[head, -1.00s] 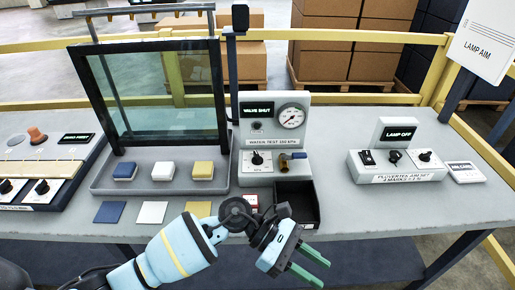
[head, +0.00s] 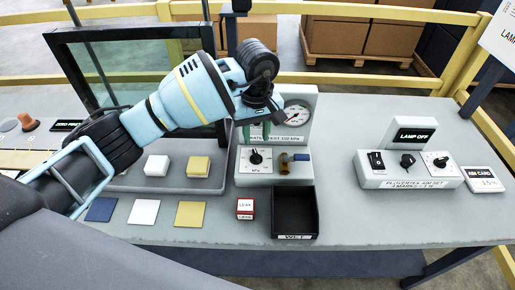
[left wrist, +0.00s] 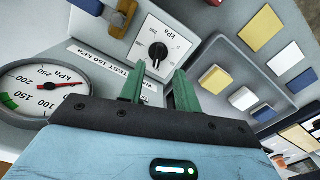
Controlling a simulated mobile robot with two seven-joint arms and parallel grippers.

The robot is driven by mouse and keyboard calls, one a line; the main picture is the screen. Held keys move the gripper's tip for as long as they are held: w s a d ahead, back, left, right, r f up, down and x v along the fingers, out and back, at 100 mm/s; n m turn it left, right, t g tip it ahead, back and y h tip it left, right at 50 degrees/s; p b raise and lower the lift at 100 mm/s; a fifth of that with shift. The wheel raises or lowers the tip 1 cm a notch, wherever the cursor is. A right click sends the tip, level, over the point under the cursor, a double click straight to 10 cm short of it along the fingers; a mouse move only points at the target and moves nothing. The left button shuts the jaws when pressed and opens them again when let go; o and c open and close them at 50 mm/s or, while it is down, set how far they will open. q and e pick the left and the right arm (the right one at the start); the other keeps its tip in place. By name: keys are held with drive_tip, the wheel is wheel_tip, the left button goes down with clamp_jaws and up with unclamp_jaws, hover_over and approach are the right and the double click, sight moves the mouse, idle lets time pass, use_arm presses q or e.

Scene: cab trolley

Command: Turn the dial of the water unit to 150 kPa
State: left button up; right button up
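The water unit (head: 305,176) stands at the middle of the table in the head view. Its black dial (head: 256,158) sits on a white kPa scale plate, left of a brass valve with a blue handle (head: 301,157). The dial also shows clearly in the left wrist view (left wrist: 158,50). The round pressure gauge (left wrist: 45,88) has a red needle and a green band near 150; the needle is off the band. My left gripper (head: 257,131) is over the unit, just above the dial. Its green fingers (left wrist: 160,72) are open and empty, short of the dial. My right gripper is out of view.
A black bin (head: 295,213) and a small red-and-white box (head: 245,208) lie in front of the unit. Coloured blocks and flat squares lie to the left, before a framed glass panel (head: 95,75). A lamp unit (head: 410,172) stands to the right, with clear table between.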

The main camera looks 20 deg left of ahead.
sight(257, 155)
use_arm(q)
drive_tip(key=shift+w+f, duration=0.1)
drive_tip(key=shift+f, duration=3.45)
clamp_jaws()
